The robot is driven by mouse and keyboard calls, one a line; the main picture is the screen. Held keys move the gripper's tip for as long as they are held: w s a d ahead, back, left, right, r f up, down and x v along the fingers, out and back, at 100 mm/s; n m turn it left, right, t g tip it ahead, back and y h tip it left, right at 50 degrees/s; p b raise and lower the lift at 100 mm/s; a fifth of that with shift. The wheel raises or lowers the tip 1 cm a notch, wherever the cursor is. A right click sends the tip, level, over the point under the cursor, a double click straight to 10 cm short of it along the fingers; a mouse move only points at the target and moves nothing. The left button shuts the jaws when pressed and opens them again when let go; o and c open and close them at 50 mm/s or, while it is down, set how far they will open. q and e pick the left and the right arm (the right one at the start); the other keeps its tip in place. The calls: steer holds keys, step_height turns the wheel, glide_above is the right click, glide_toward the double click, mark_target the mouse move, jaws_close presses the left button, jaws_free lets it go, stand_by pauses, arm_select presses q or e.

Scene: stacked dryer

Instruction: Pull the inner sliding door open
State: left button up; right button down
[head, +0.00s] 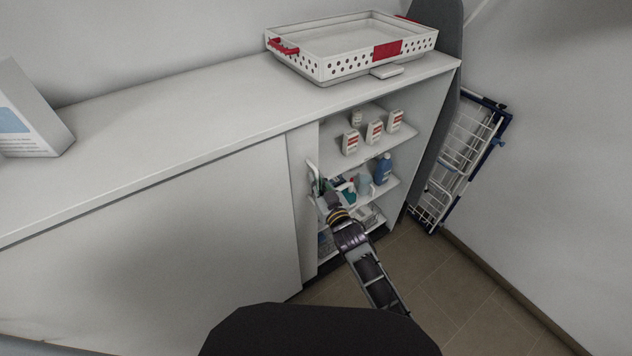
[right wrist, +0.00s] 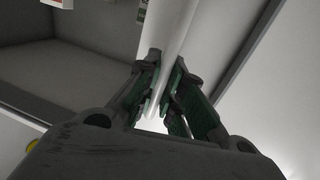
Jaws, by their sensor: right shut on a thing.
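The white cabinet has a large outer sliding door (head: 160,240) at the left. The inner sliding door (head: 302,200) shows as a narrow strip beside it, bordering the open shelves. A white upright handle (head: 311,172) stands on the inner door near its right edge. My right gripper (head: 321,187) is at this handle. In the right wrist view its green-padded fingers (right wrist: 164,92) are shut around the white handle bar (right wrist: 177,45), one on each side. The lower part of the handle is partly hidden by the gripper. My left gripper is not in view.
Open shelves (head: 367,155) hold several bottles, including a blue bottle (head: 383,168), close to my right arm. A white basket (head: 345,48) and a box (head: 30,115) stand on the cabinet top. A folded drying rack (head: 461,153) leans at the right. Tiled floor (head: 440,275) is clear.

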steer(key=shift+f, duration=0.1)
steer(key=c, duration=1.5)
jaws_free()
steer(key=shift+v, duration=6)
steer(key=shift+d, duration=0.1)
